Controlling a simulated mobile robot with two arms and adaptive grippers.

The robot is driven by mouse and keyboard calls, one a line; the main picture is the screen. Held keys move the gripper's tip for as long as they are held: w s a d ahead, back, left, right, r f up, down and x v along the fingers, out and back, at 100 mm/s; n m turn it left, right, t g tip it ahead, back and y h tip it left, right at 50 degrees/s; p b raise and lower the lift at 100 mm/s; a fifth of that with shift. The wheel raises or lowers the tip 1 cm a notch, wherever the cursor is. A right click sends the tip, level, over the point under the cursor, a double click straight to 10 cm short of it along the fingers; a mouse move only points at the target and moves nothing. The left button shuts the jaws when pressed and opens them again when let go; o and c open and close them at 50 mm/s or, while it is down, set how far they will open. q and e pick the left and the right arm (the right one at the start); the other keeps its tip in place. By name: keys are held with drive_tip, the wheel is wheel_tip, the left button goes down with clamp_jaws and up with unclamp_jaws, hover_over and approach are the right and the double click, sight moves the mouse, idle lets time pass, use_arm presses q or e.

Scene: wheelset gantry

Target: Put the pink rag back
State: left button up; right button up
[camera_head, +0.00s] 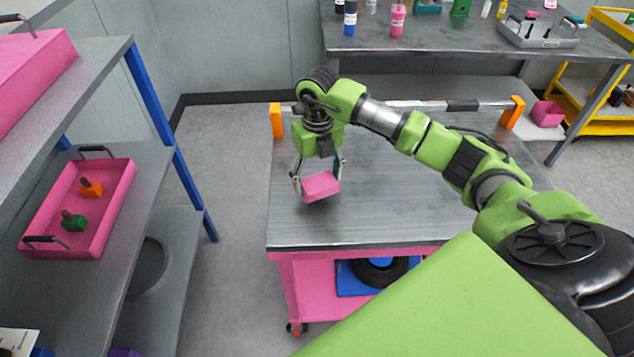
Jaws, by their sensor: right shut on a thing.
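The pink rag (321,187) is a small pink block-like piece held between the fingers of my right gripper (318,180). The gripper points down and is shut on the rag, over the grey top of the pink cart (400,220). A dark shadow lies just below the rag, and I cannot tell whether it touches the cart top. My left gripper is not in view.
A shelf at left holds a pink tray (117,208) with a green and an orange item. A bench (460,45) at the back carries bottles and a grey tray (540,42). A yellow cart (585,125) and a pink bin (547,113) stand at right. Much of the cart top is clear.

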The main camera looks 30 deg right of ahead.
sight(317, 179)
wheel_tip(317, 179, down, 3)
drive_tip(key=shift+w+f+p, duration=0.1)
drive_tip(key=shift+w+p, duration=0.05)
drive_tip(key=shift+p, duration=0.75)
drive_tip(key=shift+f, duration=0.15)
drive_tip(key=shift+f, duration=0.1)
drive_tip(key=shift+f+b, duration=0.15)
drive_tip(key=shift+b, duration=0.15)
drive_tip(key=o, duration=1.1)
drive_tip(key=shift+r, duration=0.2)
